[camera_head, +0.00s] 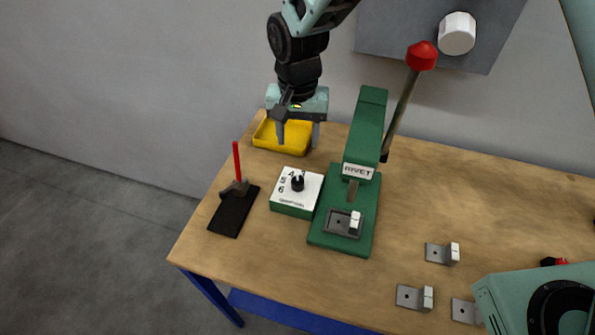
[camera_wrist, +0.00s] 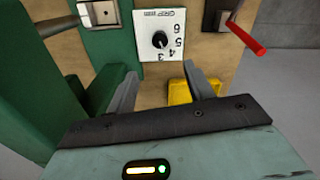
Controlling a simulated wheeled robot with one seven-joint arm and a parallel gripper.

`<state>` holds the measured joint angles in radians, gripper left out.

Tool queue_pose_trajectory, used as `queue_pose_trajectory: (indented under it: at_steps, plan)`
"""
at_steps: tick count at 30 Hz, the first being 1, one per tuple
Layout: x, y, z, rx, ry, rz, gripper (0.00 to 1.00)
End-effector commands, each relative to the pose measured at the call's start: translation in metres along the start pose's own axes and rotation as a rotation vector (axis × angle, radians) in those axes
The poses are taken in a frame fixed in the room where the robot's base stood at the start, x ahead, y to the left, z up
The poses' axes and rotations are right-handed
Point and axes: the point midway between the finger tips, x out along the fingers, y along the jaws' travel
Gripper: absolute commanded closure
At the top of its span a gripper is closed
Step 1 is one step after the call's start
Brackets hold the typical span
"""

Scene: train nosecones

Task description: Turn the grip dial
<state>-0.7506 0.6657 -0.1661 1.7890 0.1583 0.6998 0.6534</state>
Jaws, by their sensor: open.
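The grip dial is a small black knob (camera_head: 298,183) on the white top of a green box (camera_head: 293,207), with numbers around it. In the wrist view the black knob (camera_wrist: 160,40) sits on the white numbered face, ahead of my fingers. My gripper (camera_head: 298,138) hangs above the far side of the table, behind the dial box and over the yellow tray. In the wrist view its two fingers (camera_wrist: 163,88) are spread with nothing between them. The knob is apart from both fingers. The exact number the knob points to is too small to tell.
A green rivet press (camera_head: 345,210) with a red-knobbed lever (camera_head: 422,56) stands right of the dial box. A yellow tray (camera_head: 265,143) lies behind it. A black pad (camera_head: 233,212) with an upright red rod (camera_head: 237,162) is at left. Several metal brackets (camera_head: 412,297) lie at front right.

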Motion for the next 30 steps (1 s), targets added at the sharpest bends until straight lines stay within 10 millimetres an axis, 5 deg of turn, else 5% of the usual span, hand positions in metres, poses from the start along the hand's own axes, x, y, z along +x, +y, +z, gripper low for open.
queue_pose_trajectory:
  at_steps: [18, 30]
  plan:
    - [0.118, 0.001, 0.001, 0.001, -0.003, 0.002, 0.48]
    - [0.142, 0.0, 0.0, 0.001, 0.0, -0.001, 0.48]
